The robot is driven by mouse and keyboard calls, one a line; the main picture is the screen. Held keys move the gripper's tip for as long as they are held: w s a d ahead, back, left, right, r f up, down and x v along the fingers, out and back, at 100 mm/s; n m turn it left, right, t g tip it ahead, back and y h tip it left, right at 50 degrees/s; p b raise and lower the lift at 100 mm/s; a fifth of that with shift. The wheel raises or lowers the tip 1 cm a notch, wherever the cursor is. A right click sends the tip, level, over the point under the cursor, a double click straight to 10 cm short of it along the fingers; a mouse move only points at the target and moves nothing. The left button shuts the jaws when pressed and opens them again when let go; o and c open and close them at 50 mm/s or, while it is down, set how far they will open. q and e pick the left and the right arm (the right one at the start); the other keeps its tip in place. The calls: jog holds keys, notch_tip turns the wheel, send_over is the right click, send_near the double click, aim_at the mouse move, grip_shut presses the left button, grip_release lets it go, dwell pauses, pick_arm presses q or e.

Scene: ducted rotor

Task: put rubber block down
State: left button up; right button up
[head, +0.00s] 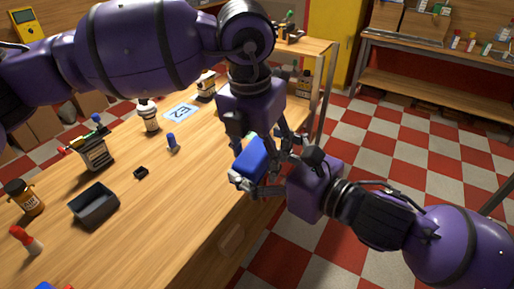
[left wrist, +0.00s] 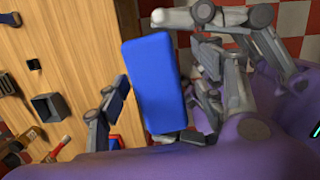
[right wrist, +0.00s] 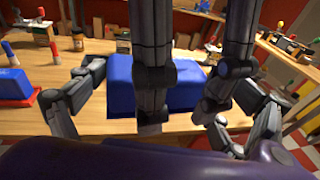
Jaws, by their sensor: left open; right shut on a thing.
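The rubber block, a blue slab with rounded edges (head: 249,160), is held near the front edge of the wooden table. My right gripper (head: 268,168) comes from the right and is shut on it. In the right wrist view the block (right wrist: 185,96) sits between my right fingers. My left gripper (head: 256,143) comes down from above and is open. Its two fingers cross in front of the block in the right wrist view. In the left wrist view the block (left wrist: 154,82) stands upright among the fingers. Whether the left fingers touch it, I cannot tell.
A black tray (head: 82,214), a small black part (head: 141,172), a blue-topped piece (head: 173,146) and a white bottle (head: 148,118) stand on the table (head: 170,220). A printed card (head: 181,112) lies farther back. The table's middle is mostly clear.

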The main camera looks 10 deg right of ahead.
pick_arm(q)
jog(key=shift+c, duration=0.2)
jog(key=c, duration=1.1)
jog(key=shift+d, duration=0.1)
jog(key=c, duration=0.3)
pick_arm(e)
jog(key=o, duration=0.8)
jog(key=shift+o, duration=0.2)
